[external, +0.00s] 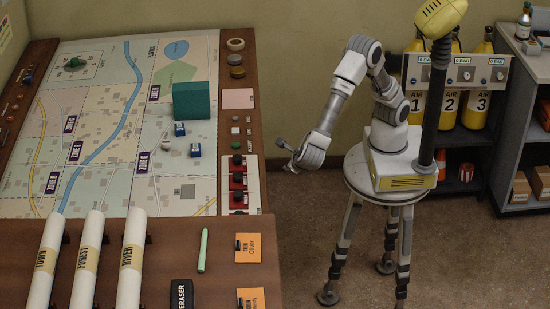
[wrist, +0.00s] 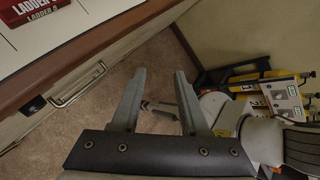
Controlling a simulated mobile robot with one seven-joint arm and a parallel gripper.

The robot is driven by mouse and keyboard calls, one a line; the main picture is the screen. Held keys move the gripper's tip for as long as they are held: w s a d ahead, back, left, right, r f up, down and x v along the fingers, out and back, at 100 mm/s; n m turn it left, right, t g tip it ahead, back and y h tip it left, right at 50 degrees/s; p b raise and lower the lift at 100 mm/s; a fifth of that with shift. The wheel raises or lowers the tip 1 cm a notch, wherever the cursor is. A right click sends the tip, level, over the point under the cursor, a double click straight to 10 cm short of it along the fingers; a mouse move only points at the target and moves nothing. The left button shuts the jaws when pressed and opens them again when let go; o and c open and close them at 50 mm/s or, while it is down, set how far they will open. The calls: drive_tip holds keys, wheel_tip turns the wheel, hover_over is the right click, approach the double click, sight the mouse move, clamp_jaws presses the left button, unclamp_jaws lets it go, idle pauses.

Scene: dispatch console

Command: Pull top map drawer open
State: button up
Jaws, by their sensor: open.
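In the wrist view a pale drawer front (wrist: 118,62) runs along the console's side at the left, below the brown edge. A metal bar handle (wrist: 78,85) is fixed to it. The drawer looks flush, and I cannot tell if it is the top one. My gripper (wrist: 160,75) is open and empty, its two fingers apart over the floor, to the right of the handle and not touching it. In the external view my gripper (external: 284,155) is just off the console's right edge. The drawer front is hidden there.
The map console (external: 222,75) carries a teal block (external: 192,100), rolled maps (external: 85,260) and small markers. A red box labelled ladder (wrist: 35,10) lies on top near the edge. Yellow air cylinders (external: 477,105) and a grey shelf (external: 520,95) stand at the right. Floor beside the console is clear.

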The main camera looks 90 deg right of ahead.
drive_tip(key=s+a+f+n+t+h+b, duration=0.1)
drive_tip(key=s+a+f+n+t+b, duration=0.15)
drive_tip(key=a+f+n, duration=0.45)
drive_tip(key=s+a+f+n+t+b, duration=0.1)
drive_tip(key=a+f+n+t+b, duration=0.25)
drive_tip(key=f, duration=0.65)
drive_tip(key=s+a+f+n+t+h+b, duration=0.1)
drive_tip(key=s+a+f+n+t, duration=0.15)
drive_tip(key=a+f+n, duration=0.4)
drive_tip(key=shift+n+t, duration=0.35)
drive_tip(key=shift+n, duration=0.25)
drive_tip(key=b+x, duration=0.1)
drive_tip(key=x, duration=0.5)
drive_tip(key=b+x, duration=0.1)
drive_tip(key=x, duration=0.5)
drive_tip(key=f+b+x, duration=0.1)
drive_tip(key=x, duration=0.6)
drive_tip(key=shift+s+d+b, duration=0.15)
drive_tip(key=shift+s+b, duration=0.15)
drive_tip(key=shift+c, duration=0.2)
clamp_jaws()
